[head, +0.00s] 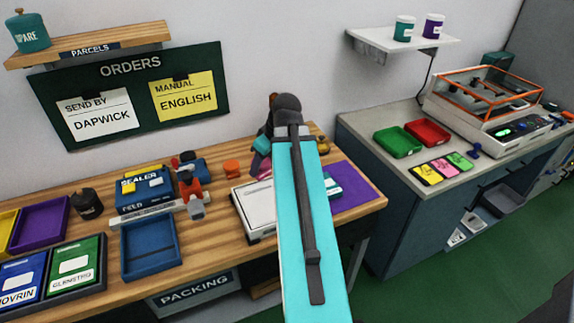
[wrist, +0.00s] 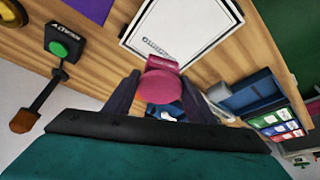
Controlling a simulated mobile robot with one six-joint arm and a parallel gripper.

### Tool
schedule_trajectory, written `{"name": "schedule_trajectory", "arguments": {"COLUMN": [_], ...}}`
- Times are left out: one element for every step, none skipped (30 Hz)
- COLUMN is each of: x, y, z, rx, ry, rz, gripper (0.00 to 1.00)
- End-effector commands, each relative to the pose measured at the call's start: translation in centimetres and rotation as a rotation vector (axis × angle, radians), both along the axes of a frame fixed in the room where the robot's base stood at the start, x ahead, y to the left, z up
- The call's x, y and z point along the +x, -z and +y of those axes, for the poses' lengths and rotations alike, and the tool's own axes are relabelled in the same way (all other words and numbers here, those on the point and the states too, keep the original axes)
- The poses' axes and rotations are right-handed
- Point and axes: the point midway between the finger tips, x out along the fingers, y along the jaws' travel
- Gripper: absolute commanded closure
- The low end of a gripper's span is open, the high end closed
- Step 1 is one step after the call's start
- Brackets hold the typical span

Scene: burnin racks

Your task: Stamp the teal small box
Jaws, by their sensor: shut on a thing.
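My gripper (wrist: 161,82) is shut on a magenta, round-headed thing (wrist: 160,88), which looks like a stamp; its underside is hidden. In the head view a bit of magenta (head: 262,146) shows beside my arm, which hides most of the gripper. A small teal piece with a pale label (head: 334,186) shows just right of my arm, on or beside the purple mat (head: 357,190). It may be the teal small box, but my arm covers part of it. I cannot make out the teal box in the wrist view.
A white flat plate (head: 253,217) lies left of my arm on the wooden bench.

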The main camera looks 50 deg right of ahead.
Motion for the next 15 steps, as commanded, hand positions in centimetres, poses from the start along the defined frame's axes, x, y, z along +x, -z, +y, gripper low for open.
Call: {"name": "schedule_trajectory", "arguments": {"x": [1.0, 1.5, 2.2, 2.6, 3.1, 3.7, 4.1, 4.6, 5.2, 5.6, 6.0, 6.5, 6.9, 7.3, 7.8], "y": [0.2, 0.2, 0.2, 0.2, 0.3, 0.3, 0.3, 0.3, 0.3, 0.3, 0.3, 0.3, 0.3, 0.3, 0.3], "z": [1.1, 1.8, 2.6, 3.3, 4.0, 4.9, 5.5, 6.3, 7.2, 7.9, 8.6, 9.5, 10.2, 11.0, 11.9], "rx": [0.000, -0.001, -0.001, -0.002, -0.001, -0.001, -0.001, -0.001, -0.001, -0.002, -0.001, -0.001, -0.001, -0.002, -0.001], "ry": [-0.022, -0.034, -0.048, -0.059, -0.068, -0.082, -0.092, -0.101, -0.114, -0.124, -0.132, -0.143, -0.151, -0.161, -0.170], "rz": [-0.001, -0.001, 0.000, 0.000, 0.000, 0.000, 0.001, 0.001, 0.001, 0.002, 0.002, 0.002, 0.002, 0.002, 0.002], "gripper": [0.64, 0.64, 0.64, 0.64, 0.64, 0.64, 0.64, 0.64, 0.64, 0.64, 0.64, 0.64, 0.64, 0.64, 0.64]}}
